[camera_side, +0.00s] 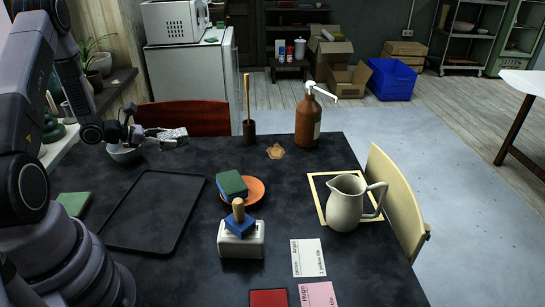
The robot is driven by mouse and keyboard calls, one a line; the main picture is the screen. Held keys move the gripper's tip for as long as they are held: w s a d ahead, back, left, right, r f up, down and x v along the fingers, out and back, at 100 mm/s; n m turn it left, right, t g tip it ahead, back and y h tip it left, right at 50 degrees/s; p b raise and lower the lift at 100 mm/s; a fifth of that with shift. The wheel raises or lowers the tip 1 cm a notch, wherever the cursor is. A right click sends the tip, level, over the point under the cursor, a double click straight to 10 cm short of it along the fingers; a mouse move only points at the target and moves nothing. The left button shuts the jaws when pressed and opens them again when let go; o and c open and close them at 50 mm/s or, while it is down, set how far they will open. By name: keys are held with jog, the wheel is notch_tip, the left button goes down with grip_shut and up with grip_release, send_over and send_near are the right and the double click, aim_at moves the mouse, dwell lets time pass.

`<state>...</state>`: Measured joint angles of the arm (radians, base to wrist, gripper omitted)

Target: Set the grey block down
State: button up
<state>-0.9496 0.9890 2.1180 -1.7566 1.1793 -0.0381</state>
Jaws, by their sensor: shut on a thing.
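My gripper (160,137) is at the far left part of the dark table, pointing right. It is shut on a small light grey block (176,132), which it holds above the table near the red-brown chair back. The block is small in the picture, and its contact with the fingers is hard to make out. A pale bowl (125,154) stands just below and left of my gripper.
A black tray (118,238) lies in front. A green block (232,184) on an orange plate (256,190), a white block (241,246) with a blue, wooden-handled piece, a pitcher (345,205) and a brown bottle (307,125) stand farther right.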

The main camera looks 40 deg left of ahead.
jog(key=w+d, duration=0.5)
jog(key=d, duration=0.1)
send_over(222, 157)
jog(key=shift+n+y, duration=0.3)
jog(key=shift+y, duration=0.1)
jog(key=f, duration=0.8)
jog(key=shift+s+d+f, duration=0.2)
jog(key=shift+s+f, duration=0.15)
jog(key=shift+f, duration=0.05)
jog(key=shift+w+f, duration=0.15)
jog(key=shift+w+a+f, duration=0.1)
jog(key=shift+f, duration=0.8)
jog(key=shift+w+a+f, duration=0.1)
jog(key=shift+f, duration=0.8)
jog(key=shift+f, duration=0.15)
jog(key=o, duration=1.2)
jog(key=shift+o, duration=0.2)
